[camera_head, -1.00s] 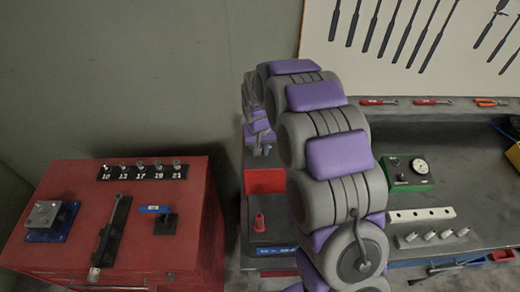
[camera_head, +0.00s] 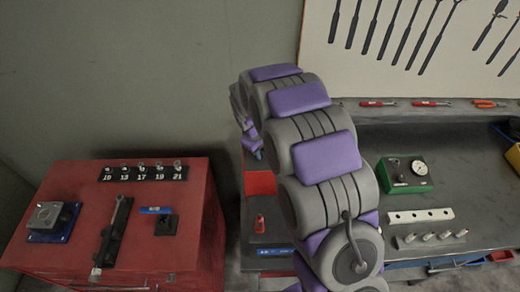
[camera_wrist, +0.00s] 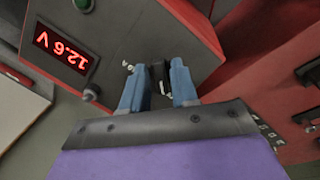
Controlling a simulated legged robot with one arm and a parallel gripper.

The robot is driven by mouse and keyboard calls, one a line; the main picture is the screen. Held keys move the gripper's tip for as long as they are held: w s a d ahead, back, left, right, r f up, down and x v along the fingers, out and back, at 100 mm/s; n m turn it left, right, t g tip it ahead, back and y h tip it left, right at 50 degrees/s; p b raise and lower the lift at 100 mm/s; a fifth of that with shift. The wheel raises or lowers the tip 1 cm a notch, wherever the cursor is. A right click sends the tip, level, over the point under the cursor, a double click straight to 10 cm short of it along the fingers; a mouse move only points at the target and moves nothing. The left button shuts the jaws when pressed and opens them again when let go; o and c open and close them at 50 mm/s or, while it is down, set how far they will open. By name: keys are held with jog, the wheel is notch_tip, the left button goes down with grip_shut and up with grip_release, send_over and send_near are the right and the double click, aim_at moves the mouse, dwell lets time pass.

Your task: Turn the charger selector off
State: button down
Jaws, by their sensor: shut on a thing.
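In the wrist view the charger (camera_wrist: 112,32) has a dark grey face with red sides. Its lit red display (camera_wrist: 61,48) reads 12.6 V and appears upside down. My gripper (camera_wrist: 157,86) has two blue fingers, shut on the small dark charger selector (camera_wrist: 158,72) on that face. The fingers partly hide the selector, so its exact setting cannot be read. In the head view, my gripper's tip (camera_head: 257,154) is small and partly hidden by my arm, just above a red panel (camera_head: 262,183).
A red cabinet (camera_head: 100,245) with numbered sockets (camera_head: 143,172) stands at left. A green box with a gauge (camera_head: 405,174) and a white block with holes (camera_head: 420,215) sit on the bench at right.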

jog(key=shift+w+r, duration=0.15)
dwell(0.4)
jog(key=c, duration=1.3)
grip_release()
jog(key=shift+o, duration=0.7)
jog(key=shift+a, duration=0.15)
notch_tip(320, 180, up, 17)
jog(key=s+a, duration=0.2)
jog(key=shift+s+a+b, duration=0.2)
jog(key=shift+s+b, duration=0.1)
